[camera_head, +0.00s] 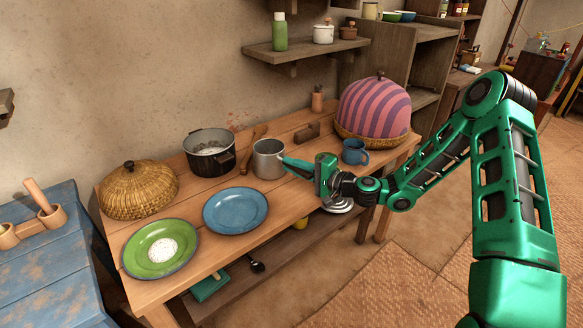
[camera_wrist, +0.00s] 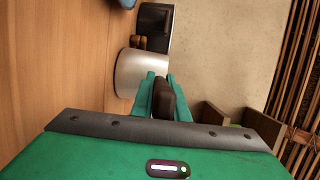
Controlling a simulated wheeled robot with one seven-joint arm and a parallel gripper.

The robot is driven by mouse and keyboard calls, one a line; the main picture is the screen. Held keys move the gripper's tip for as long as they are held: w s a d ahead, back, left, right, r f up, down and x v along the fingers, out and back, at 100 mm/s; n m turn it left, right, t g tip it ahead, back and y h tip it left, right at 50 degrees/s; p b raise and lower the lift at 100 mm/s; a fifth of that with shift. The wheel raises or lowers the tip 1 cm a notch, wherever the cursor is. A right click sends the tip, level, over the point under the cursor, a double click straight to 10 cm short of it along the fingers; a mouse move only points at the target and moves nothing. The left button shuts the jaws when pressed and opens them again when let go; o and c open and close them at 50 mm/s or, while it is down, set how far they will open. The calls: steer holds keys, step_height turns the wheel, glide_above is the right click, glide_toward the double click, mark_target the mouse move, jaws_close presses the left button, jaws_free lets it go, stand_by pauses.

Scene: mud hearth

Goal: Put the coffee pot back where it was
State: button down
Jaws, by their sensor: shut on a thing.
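The coffee pot (camera_head: 267,160) is a grey metal vessel near the middle of the wooden table (camera_head: 186,250). It looks upright, but I cannot tell whether its base touches the table. My gripper (camera_head: 289,164) reaches in from the right and is shut on the pot's handle. In the wrist view the silver side of the coffee pot (camera_wrist: 138,73) is just beyond my gripper (camera_wrist: 162,90). The dark brown handle (camera_wrist: 166,99) is between the two green fingers. In the head view my gripper hides the handle.
A black pot (camera_head: 210,160) and a wooden spoon (camera_head: 250,146) are left of the coffee pot. A blue plate (camera_head: 236,211) and green plate (camera_head: 146,262) lie at the front. A blue mug (camera_head: 355,153) and striped dome (camera_head: 374,105) stand right. A wicker lid (camera_head: 140,192) sits left.

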stand_by(0.3)
steer(key=c, duration=1.7)
jaws_free()
steer(key=v, duration=1.2)
steer(key=shift+s, duration=0.1)
